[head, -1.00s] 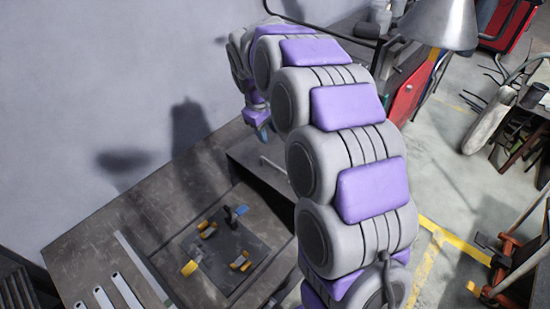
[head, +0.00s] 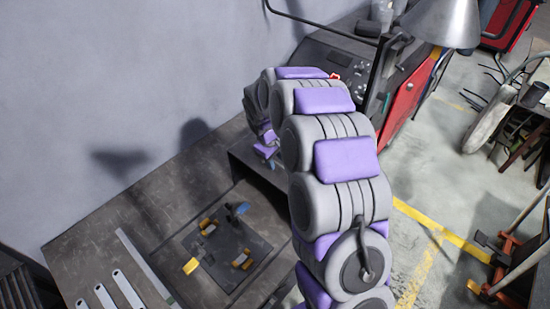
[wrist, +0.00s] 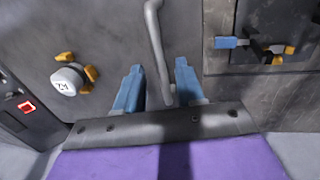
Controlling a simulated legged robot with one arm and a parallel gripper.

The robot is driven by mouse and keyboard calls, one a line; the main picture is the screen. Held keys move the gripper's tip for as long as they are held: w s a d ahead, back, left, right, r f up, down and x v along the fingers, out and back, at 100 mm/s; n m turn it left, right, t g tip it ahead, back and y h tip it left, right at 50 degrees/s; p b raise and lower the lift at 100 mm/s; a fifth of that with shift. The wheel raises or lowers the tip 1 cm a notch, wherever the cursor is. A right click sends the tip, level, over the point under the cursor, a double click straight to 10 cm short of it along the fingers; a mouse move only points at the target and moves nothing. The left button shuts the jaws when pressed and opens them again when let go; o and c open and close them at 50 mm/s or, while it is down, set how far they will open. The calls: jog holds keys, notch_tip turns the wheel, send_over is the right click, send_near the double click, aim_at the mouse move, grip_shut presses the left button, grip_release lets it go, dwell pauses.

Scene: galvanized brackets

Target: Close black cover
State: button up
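In the wrist view, a grey bent bar handle (wrist: 155,35) stands in front of a dark grey panel (wrist: 110,25); I cannot tell for sure whether this panel is the black cover. My gripper (wrist: 159,66) has two blue fingers spread apart, with the handle's lower part between them. I see gaps beside the handle, and I cannot tell if either finger touches it. In the head view, my gripper (head: 268,152) is small and partly behind my arm, at the raised dark box (head: 240,160) on the bench. The handle is hidden there.
A dark plate (head: 222,262) with orange clamps lies in a bench recess left of my arm. A round knob (wrist: 68,80) with orange parts shows in the wrist view. Pale strips (head: 128,290) lie at the bench front. A lamp shade (head: 440,22) stands at the upper right.

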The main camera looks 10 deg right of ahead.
jog(key=shift+a, duration=0.4)
jog(key=shift+c, duration=0.2)
jog(key=shift+d, duration=0.35)
jog(key=c, duration=0.6)
grip_shut()
jog(key=shift+a, duration=0.1)
